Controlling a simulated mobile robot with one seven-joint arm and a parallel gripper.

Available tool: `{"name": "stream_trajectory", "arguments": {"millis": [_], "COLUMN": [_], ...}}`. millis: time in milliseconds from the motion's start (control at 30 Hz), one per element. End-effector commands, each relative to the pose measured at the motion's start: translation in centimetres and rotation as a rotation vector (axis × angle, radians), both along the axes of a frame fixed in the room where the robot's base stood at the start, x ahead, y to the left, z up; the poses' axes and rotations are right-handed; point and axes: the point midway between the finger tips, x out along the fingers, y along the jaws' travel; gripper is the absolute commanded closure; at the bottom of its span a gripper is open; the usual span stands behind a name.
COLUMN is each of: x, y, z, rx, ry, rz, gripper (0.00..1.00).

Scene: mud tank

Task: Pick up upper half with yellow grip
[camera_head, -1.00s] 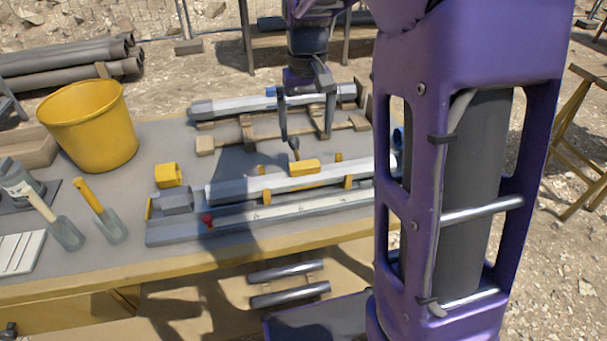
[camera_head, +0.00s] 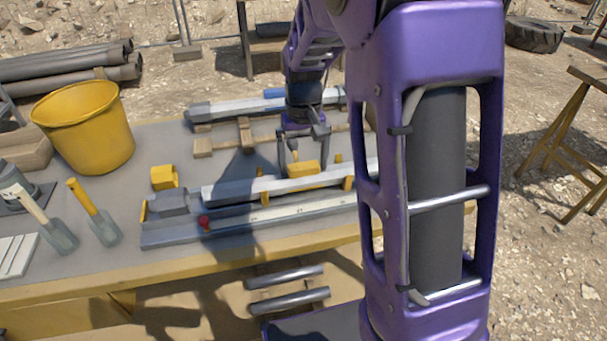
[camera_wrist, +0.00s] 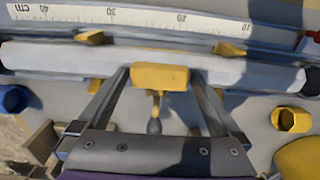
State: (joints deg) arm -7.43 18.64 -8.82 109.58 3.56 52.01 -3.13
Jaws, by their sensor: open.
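The upper half is a long pale grey half-tube (camera_head: 235,191) lying in the holder at the front of the bench, with a yellow grip (camera_head: 304,168) on its top. In the wrist view the half-tube (camera_wrist: 240,76) runs across the picture and the yellow grip (camera_wrist: 160,76) sits at its middle. My gripper (camera_head: 303,160) is open, its fingers on either side of the yellow grip. In the wrist view the gripper fingertips (camera_wrist: 160,72) reach the half-tube, with gaps left and right of the grip. Whether a finger touches is not clear.
A scale rail (camera_head: 270,212) with a red knob (camera_head: 204,221) runs in front. Another grey tube (camera_head: 232,107) lies on wooden supports behind. My arm hides the bench's right end.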

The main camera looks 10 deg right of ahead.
Motion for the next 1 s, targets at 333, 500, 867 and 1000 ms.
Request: {"name": "stream_trajectory", "arguments": {"millis": [333, 500, 867, 1000], "x": [0.0, 0.0, 0.1, 0.1], "y": [0.0, 0.0, 0.0, 0.0], "z": [0.0, 0.0, 0.5, 2.3], "rx": [0.0, 0.0, 0.0, 0.001], "ry": [0.0, 0.0, -0.002, -0.005], "rz": [0.0, 0.0, 0.0, 0.0], "gripper": [0.58, 0.88, 1.0, 1.0]}}
